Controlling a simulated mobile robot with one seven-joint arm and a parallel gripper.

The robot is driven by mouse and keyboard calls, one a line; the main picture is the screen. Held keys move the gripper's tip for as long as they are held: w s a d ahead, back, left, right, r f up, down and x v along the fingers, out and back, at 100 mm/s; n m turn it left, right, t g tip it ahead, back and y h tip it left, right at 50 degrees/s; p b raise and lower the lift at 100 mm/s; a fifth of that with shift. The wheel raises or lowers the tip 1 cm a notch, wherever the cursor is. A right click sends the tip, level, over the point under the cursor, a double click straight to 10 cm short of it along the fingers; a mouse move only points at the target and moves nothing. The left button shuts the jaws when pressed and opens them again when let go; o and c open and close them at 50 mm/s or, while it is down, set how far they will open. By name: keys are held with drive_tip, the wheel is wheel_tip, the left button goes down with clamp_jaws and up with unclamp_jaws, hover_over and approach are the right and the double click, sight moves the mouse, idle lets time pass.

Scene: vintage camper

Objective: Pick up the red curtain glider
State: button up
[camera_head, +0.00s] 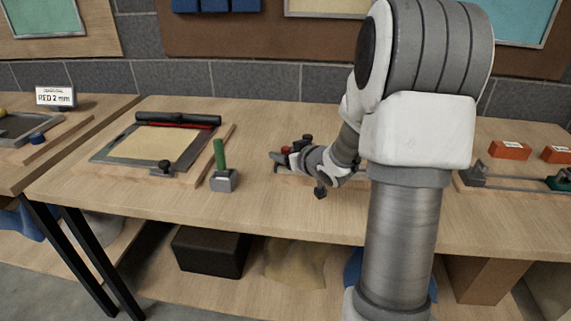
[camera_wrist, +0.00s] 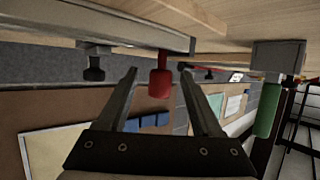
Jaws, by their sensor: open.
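The red curtain glider (camera_wrist: 160,82) is a small red cylinder with a narrower neck, attached to a pale grey rail (camera_wrist: 120,22). In the wrist view, which looks upside down, it appears between the two fingers of my gripper (camera_wrist: 159,74). The fingers are apart, with visible gaps on both sides of the red piece. Whether they are level with it in depth I cannot tell. In the head view my gripper (camera_head: 277,158) is low over the workbench, and a small red bit (camera_head: 286,150) shows beside it. My arm hides much of the rail there.
A dark knob (camera_wrist: 93,70) sits on the same rail, beside the fingers. A grey block with a green handle (camera_head: 219,155) stands left of my gripper. A framed screen with a black roller (camera_head: 178,118) lies further left. Red boxes (camera_head: 509,150) lie at the right.

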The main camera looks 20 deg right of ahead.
clamp_jaws()
idle(0.3)
drive_tip(key=shift+w+r, duration=0.1)
drive_tip(key=shift+r, duration=0.05)
